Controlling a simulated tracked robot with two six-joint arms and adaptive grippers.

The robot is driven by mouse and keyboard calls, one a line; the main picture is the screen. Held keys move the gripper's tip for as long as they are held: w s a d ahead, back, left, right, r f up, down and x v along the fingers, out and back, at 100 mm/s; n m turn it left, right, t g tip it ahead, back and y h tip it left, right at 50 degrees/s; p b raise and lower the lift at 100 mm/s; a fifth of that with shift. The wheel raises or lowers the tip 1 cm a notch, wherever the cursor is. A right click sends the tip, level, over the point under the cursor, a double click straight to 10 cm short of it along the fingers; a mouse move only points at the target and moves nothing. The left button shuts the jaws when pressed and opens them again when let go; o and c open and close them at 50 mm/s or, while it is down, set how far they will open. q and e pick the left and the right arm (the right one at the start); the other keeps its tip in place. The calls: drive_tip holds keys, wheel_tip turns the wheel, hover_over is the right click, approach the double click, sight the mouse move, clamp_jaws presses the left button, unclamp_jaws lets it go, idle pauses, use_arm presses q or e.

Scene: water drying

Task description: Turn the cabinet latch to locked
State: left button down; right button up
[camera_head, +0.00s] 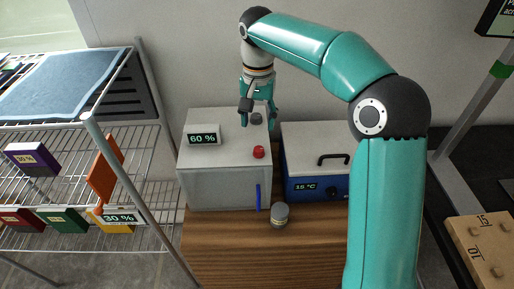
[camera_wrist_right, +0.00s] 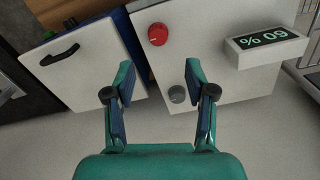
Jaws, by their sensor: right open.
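The grey cabinet (camera_head: 222,188) stands on a wooden table, with a white top. A blue upright bar (camera_head: 258,197), which looks like the latch, is on its front near the right edge. On the top are a red knob (camera_head: 259,152) and a small grey knob (camera_head: 256,118). My right gripper (camera_head: 258,123) is open and empty, pointing down over the back of the top. In the right wrist view the grey knob (camera_wrist_right: 177,94) lies between the open fingers, closer to the right one. The red knob (camera_wrist_right: 157,34) is beyond the fingertips. My left gripper is not in view.
A "60 %" display (camera_head: 203,139) sits on the cabinet top. A blue and white box (camera_head: 318,160) reading "15 °C" stands to the right. A small grey-lidded jar (camera_head: 280,214) stands in front. A wire rack (camera_head: 150,180) with coloured boxes is on the left.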

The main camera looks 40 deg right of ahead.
sight(258, 149)
wheel_tip(258, 149, down, 10)
drive_tip(key=shift+s+r, duration=0.1)
drive_tip(key=shift+r, duration=0.1)
clamp_jaws()
idle(0.4)
